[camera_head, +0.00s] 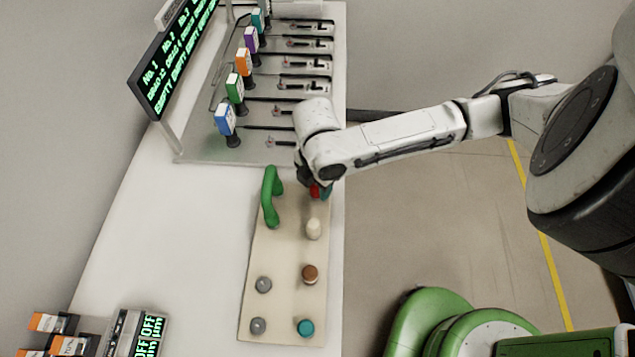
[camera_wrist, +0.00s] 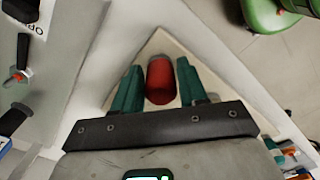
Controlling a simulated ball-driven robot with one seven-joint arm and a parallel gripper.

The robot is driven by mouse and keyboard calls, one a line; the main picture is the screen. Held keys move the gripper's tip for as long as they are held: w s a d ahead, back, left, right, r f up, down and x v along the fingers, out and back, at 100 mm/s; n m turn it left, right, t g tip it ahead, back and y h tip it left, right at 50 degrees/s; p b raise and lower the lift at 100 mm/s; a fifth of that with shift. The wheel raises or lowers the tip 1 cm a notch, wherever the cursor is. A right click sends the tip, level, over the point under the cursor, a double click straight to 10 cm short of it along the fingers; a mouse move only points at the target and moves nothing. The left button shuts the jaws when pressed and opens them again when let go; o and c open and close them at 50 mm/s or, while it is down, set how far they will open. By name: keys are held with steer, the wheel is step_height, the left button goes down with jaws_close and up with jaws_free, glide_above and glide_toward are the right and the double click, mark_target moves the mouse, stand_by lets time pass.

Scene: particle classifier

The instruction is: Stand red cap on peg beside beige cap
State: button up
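The red cap (camera_wrist: 160,80) stands between the two green fingers of my gripper (camera_wrist: 159,85) in the wrist view. A thin strip of board shows between the cap and each finger, so the gripper looks slightly open around it. In the head view the red cap (camera_head: 315,191) is partly hidden by my gripper (camera_head: 318,188), at the far right end of the beige board (camera_head: 285,250). The beige cap (camera_head: 313,229) stands on the board just nearer than the red cap. The peg under the red cap is hidden.
A green arched handle (camera_head: 269,197) stands left of the gripper. A brown cap (camera_head: 309,274), a teal cap (camera_head: 305,328) and two grey pegs (camera_head: 263,285) are nearer on the board. A slotted metal panel (camera_head: 200,148) with coloured tags lies beyond.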

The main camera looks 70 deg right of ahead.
steer(key=o, duration=0.4)
step_height(320, 180, up, 11)
steer(key=shift+f, duration=0.1)
stand_by(0.4)
stand_by(0.6)
